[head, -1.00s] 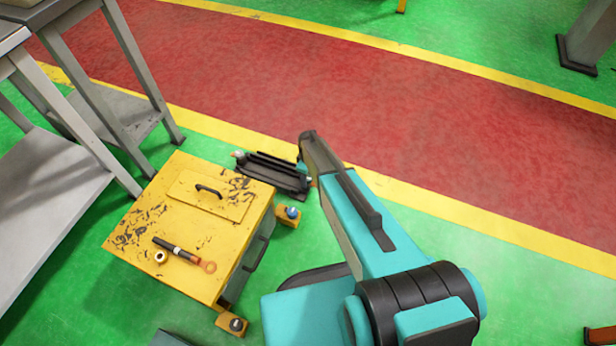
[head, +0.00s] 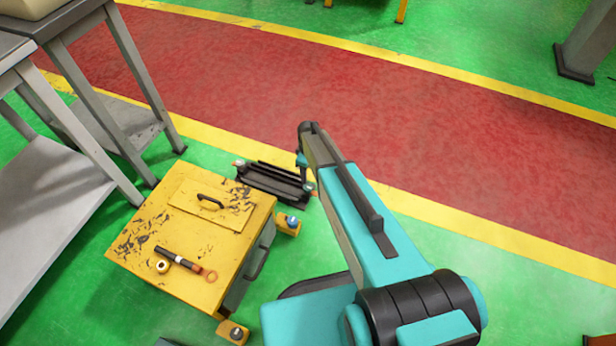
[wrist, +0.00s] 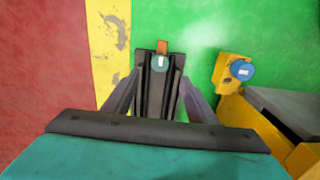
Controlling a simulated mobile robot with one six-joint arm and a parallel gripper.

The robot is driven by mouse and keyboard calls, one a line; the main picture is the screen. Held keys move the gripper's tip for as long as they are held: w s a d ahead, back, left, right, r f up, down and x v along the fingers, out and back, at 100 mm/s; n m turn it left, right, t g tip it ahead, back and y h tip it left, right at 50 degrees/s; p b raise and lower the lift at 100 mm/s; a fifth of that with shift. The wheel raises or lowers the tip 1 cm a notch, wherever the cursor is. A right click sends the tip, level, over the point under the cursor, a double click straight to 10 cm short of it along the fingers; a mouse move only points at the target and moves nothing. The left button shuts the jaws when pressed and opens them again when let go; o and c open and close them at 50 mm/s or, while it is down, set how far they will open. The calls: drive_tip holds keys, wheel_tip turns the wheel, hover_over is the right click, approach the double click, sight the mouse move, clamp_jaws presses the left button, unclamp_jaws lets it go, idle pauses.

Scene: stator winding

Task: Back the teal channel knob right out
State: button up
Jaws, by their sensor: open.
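A long black channel (head: 272,182) lies on the green floor beside the yellow cabinet; in the wrist view the channel (wrist: 152,98) runs up the picture. At its upper end there sits a round teal knob (wrist: 160,64) with a white mark, with an orange piece just beyond it. My gripper (wrist: 160,88) is open, one dark finger on each side of the channel, and nothing is held. The knob lies past the fingertips in the wrist view, and I cannot tell the height gap. In the head view my arm's end is above the channel's right part, and the fingers are hard to make out.
The yellow cabinet (head: 150,237) stands close by, with a handle and a dark, orange-ended tool (head: 178,261) on top. Its blue-capped corner foot (head: 292,222) is near the channel. A grey table (head: 60,190) stands left.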

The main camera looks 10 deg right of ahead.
drive_tip(key=shift+r, duration=1.35)
drive_tip(key=shift+r, duration=0.1)
drive_tip(key=s+r+m+g+p, duration=0.1)
drive_tip(key=s+r+m+p, duration=0.2)
drive_tip(key=s, duration=1.1)
drive_tip(key=s+r+m+g+p, duration=0.2)
drive_tip(key=s+r+m+p, duration=0.2)
drive_tip(key=s, duration=0.9)
drive_tip(key=s+r+m+g+p, duration=0.2)
drive_tip(key=s+r+m+p, duration=0.1)
drive_tip(key=s+r+p, duration=0.4)
drive_tip(key=shift+s+a+p, duration=0.3)
drive_tip(key=shift+s+p, duration=1.4)
drive_tip(key=shift+s, duration=2.15)
